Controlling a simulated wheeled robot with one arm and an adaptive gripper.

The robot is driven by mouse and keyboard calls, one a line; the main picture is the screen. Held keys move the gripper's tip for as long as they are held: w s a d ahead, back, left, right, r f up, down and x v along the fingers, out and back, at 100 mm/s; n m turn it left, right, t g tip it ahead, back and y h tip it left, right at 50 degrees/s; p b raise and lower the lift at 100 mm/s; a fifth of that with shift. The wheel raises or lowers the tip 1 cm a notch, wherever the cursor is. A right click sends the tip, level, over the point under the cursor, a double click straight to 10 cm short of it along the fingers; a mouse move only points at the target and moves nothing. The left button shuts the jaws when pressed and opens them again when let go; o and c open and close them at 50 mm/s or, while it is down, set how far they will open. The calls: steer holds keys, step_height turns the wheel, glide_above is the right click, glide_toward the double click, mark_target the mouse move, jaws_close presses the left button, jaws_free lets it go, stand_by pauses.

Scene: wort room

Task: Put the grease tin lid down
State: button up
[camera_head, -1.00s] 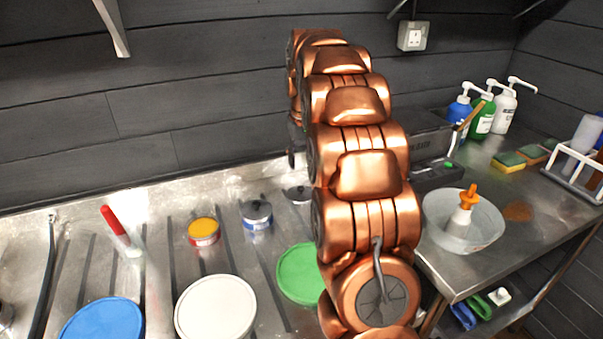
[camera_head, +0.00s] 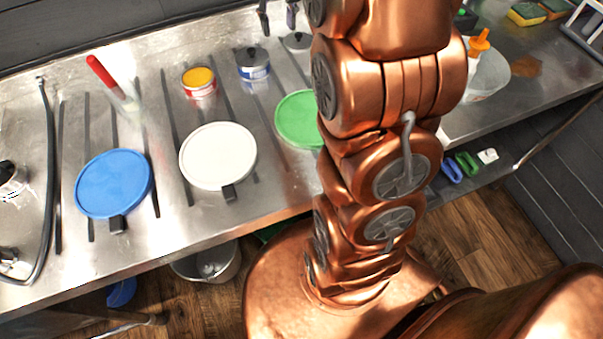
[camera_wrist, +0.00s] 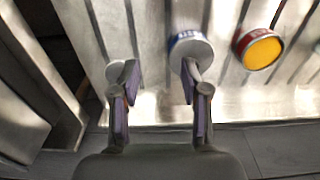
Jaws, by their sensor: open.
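A blue and white tin (camera_head: 254,66) stands on the steel counter, with a grey top and a dark knob on it. A flat grey lid (camera_head: 299,41) with a dark knob lies on the counter to its right. I cannot tell which top is the grease tin lid. My gripper (camera_head: 277,14) is open and empty behind the tin and lid. In the wrist view my gripper (camera_wrist: 158,75) has one finger in front of the flat lid (camera_wrist: 114,73) and the other in front of the tin (camera_wrist: 184,50). Contact cannot be told.
A red tin with a yellow top (camera_head: 198,83) stands left of the blue tin. Blue (camera_head: 113,184), white (camera_head: 217,155) and green (camera_head: 297,119) round lids lie nearer the front. A red-handled tool (camera_head: 105,75) is at left.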

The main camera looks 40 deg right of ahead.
steer(key=s+a+f+n, duration=0.1)
steer(key=s+a+f, duration=0.1)
steer(key=s+a, duration=0.3)
steer(key=s+a+f+n+g, duration=0.1)
steer(key=s+a+f, duration=0.2)
steer(key=s, duration=1.1)
steer(key=s+a+f+g, duration=0.1)
steer(key=s+a+f, duration=0.2)
steer(key=s+a, duration=0.5)
steer(key=shift+s+f+n, duration=0.1)
steer(key=shift+s+n, duration=0.3)
steer(key=shift+s, duration=0.7)
